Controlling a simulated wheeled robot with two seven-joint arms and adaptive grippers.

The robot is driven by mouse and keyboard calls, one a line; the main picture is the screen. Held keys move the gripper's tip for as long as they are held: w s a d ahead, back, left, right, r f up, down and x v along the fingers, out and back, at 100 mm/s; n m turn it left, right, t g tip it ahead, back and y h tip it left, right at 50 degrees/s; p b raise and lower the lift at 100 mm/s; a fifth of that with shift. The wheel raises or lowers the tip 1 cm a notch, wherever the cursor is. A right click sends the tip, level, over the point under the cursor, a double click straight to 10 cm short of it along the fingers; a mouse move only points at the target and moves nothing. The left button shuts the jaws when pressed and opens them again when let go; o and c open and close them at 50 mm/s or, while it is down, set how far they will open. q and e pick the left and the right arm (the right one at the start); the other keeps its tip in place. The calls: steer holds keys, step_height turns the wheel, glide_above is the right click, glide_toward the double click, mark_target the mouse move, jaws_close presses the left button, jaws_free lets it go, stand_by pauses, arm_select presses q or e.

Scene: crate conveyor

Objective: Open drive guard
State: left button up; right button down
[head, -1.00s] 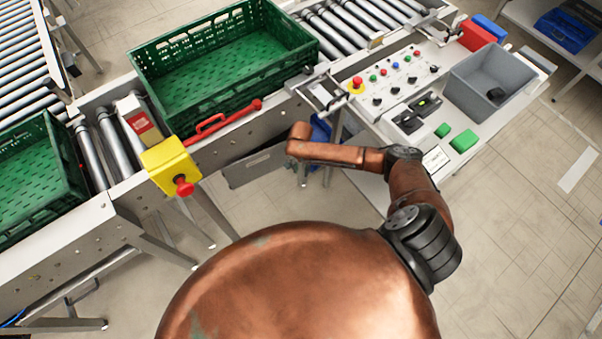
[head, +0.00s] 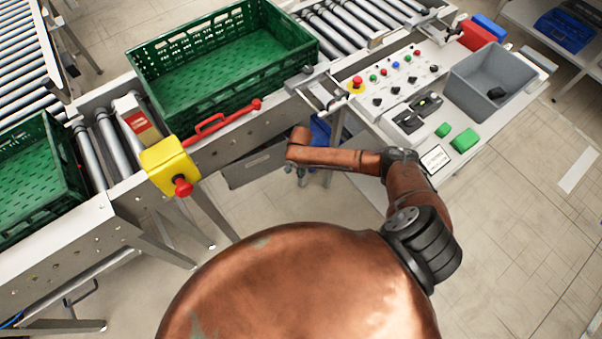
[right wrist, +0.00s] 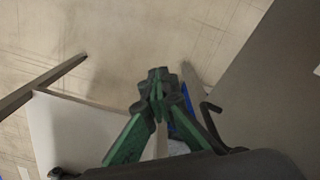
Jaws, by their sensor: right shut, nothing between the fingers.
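A flat grey panel (head: 256,168) with a small label, apparently the drive guard, sits below the conveyor's side rail in the head view. I cannot tell whether it is latched or loose. My right arm reaches beside its right end, and the arm's own links largely hide the gripper there. In the right wrist view my right gripper (right wrist: 158,82) has its green and black fingers shut with nothing between them. A grey flat surface (right wrist: 275,90) lies to its right, apart from the fingertips. A dark bent hook (right wrist: 211,117) stands just right of the fingers. My left gripper is out of view.
A green crate (head: 222,92) sits on the rollers above a red handle (head: 222,121). A yellow box with a red button (head: 168,165) juts out at the left. The control panel (head: 395,80) and grey bin (head: 468,98) are at right. Conveyor legs stand below.

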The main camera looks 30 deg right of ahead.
steer(key=c, duration=2.7)
jaws_free()
steer(key=o, duration=0.6)
step_height(320, 180, up, 12)
steer(key=shift+c, duration=0.3)
